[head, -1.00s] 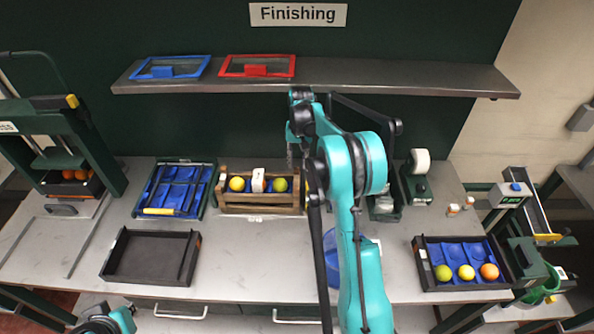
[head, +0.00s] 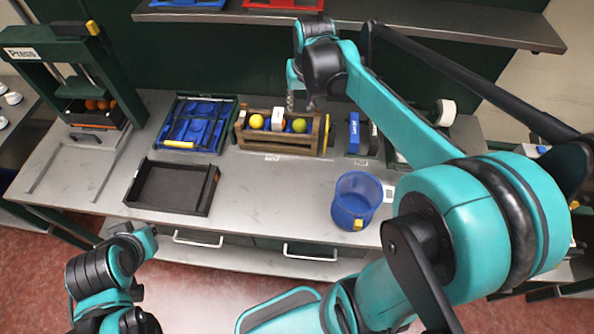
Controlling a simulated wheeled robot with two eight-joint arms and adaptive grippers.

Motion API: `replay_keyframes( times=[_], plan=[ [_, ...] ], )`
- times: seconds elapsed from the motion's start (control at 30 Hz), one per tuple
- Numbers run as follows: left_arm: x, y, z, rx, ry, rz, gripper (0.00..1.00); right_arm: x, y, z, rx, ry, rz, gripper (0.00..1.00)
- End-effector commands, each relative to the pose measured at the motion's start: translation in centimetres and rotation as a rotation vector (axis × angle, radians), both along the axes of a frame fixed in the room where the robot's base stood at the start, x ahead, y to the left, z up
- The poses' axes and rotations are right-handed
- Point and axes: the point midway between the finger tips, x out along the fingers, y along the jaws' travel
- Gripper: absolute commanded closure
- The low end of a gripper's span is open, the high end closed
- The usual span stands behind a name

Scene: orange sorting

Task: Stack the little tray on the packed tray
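A wooden crate (head: 262,140) stands at the back of the bench. It holds a yellow ball, a white item and a green ball. My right gripper (head: 304,101) is over the crate's right part, pointing down; whether its fingers are apart is unclear. An empty black tray (head: 172,188) lies nearer the front. A dark tray with orange fruit (head: 97,104) sits in the press at left. Blue (head: 185,3) and red (head: 283,4) framed trays lie on the shelf, cut by the picture's top. My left gripper (head: 148,241) is low at left before the bench, its fingers unclear.
A dark green tray with blue inserts and a yellow-handled tool (head: 195,145) lies left of the crate. A blue bin (head: 357,203) stands at the bench's front right. The bench between black tray and bin is clear. My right arm hides much of the right side.

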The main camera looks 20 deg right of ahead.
Motion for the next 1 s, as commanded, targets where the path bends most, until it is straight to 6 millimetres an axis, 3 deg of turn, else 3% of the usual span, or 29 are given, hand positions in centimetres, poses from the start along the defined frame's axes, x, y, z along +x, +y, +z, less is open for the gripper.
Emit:
replay_keyframes(
  times=[0.03, 0.23, 0.5, 0.7, 1.0],
  plan=[
    [0.0, 0.0, 0.0, 0.0, 0.0, 0.0, 1.0, -1.7, 1.1, 0.2, -0.008, -0.023, 0.024, 0.71],
    [0.0, 0.0, 0.0, 0.0, 0.0, 0.0, 1.0, -7.4, 4.6, 0.1, -0.042, -0.124, 0.113, 0.71],
    [0.0, 0.0, 0.0, 0.0, 0.0, 0.0, 1.0, -14.1, 7.8, -2.7, -0.08, -0.254, 0.225, 0.71],
    [0.0, 0.0, 0.0, 0.0, 0.0, 0.0, 1.0, -16.5, 8.8, -4.4, -0.094, -0.31, 0.269, 0.71],
    [0.0, 0.0, 0.0, 0.0, 0.0, 0.0, 1.0, -16.9, 9.0, -4.8, -0.097, -0.321, 0.278, 0.71]
  ],
)
